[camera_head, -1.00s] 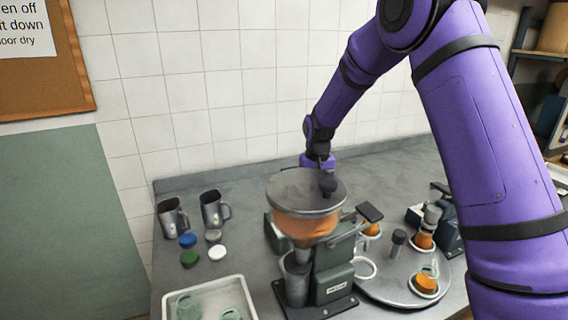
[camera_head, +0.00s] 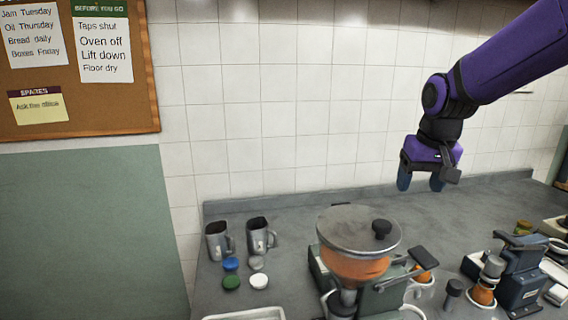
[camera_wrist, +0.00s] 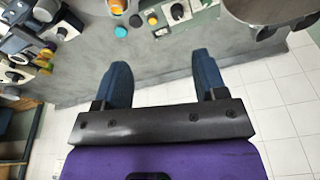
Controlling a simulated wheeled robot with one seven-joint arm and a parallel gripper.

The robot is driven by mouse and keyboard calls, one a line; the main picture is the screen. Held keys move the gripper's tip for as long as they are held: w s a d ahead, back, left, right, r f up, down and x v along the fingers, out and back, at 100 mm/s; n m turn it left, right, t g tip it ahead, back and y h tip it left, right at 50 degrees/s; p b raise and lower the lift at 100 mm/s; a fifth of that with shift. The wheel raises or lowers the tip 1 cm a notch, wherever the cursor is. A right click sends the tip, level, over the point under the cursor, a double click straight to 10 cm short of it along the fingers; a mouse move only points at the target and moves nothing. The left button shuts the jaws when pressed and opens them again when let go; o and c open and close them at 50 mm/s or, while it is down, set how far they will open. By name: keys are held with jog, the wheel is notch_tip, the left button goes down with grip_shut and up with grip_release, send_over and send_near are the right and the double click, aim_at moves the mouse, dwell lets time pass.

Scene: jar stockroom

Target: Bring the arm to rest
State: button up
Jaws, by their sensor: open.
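My gripper (camera_head: 421,183) hangs from my purple arm in the head view, above the back part of the counter and near the tiled wall. Its two blue fingers point down and stand apart with nothing between them. In the wrist view my gripper (camera_wrist: 163,82) shows both fingers spread and empty, with the grey counter (camera_wrist: 165,62) beyond them. It is apart from everything on the counter.
A machine with a lidded orange hopper (camera_head: 358,262) stands below and left of my gripper. Two metal jugs (camera_head: 218,241) and several coloured lids (camera_head: 231,282) are at the left. Another dark machine (camera_head: 518,270) stands at the right. The counter's back strip is clear.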

jog(key=s+d+r+t, duration=0.1)
jog(key=s+r, duration=0.1)
jog(key=s, duration=0.9)
jog(key=s+d+r+t, duration=0.1)
jog(key=s+r, duration=0.1)
jog(key=s, duration=1)
jog(key=shift+d+t, duration=0.3)
